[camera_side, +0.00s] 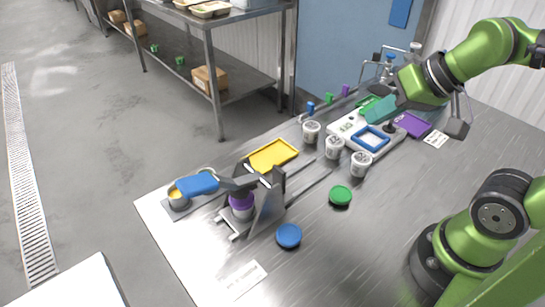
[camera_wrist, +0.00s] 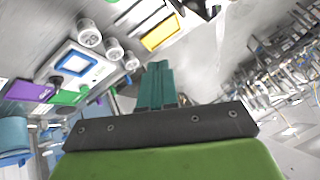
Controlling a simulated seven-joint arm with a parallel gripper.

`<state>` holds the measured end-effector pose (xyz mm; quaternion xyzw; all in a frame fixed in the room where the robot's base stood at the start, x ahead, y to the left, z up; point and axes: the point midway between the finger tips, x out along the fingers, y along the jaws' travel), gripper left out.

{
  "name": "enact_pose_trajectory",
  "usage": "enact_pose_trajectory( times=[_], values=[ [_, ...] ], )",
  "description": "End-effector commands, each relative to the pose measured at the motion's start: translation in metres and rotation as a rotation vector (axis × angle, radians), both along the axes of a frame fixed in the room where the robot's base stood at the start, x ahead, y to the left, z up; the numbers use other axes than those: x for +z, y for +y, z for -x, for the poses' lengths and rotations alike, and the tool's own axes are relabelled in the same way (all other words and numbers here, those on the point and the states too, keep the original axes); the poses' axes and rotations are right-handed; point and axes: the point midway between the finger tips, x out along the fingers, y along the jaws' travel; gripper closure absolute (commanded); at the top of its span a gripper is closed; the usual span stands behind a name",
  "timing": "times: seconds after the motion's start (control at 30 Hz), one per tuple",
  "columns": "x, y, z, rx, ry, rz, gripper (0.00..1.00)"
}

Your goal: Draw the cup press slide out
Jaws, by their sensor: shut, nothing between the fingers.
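The cup press (camera_side: 268,207) stands at the near left of the steel table, with a blue-handled lever (camera_side: 198,184) reaching left. A cup with a purple band (camera_side: 241,203) sits under the lever. The slide (camera_side: 232,226) shows as pale rails low at the press's front; how far it is out I cannot tell. My gripper (camera_side: 368,114) is far from the press, above the table's back right, over the scale area. Its teal fingers are together and empty, also in the wrist view (camera_wrist: 158,66).
White cups (camera_side: 334,147) stand in a row by the white scale (camera_side: 345,125) with a blue frame (camera_side: 371,138). A yellow tray (camera_side: 272,155) lies behind the press. A green lid (camera_side: 340,195) and a blue lid (camera_side: 289,235) lie in front.

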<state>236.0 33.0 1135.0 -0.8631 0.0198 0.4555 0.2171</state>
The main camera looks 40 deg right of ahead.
Motion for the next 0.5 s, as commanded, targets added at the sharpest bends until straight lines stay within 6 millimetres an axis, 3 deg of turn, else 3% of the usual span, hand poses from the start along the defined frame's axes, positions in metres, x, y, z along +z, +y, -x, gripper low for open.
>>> enact_pose_trajectory(
  times=[0.43,0.5],
  values=[
    [0.0001,0.0001,-0.0001,0.001,0.001,0.0,1.0],
    [0.0002,0.0005,-0.0001,0.002,0.0,0.0,0.92]
  ],
)
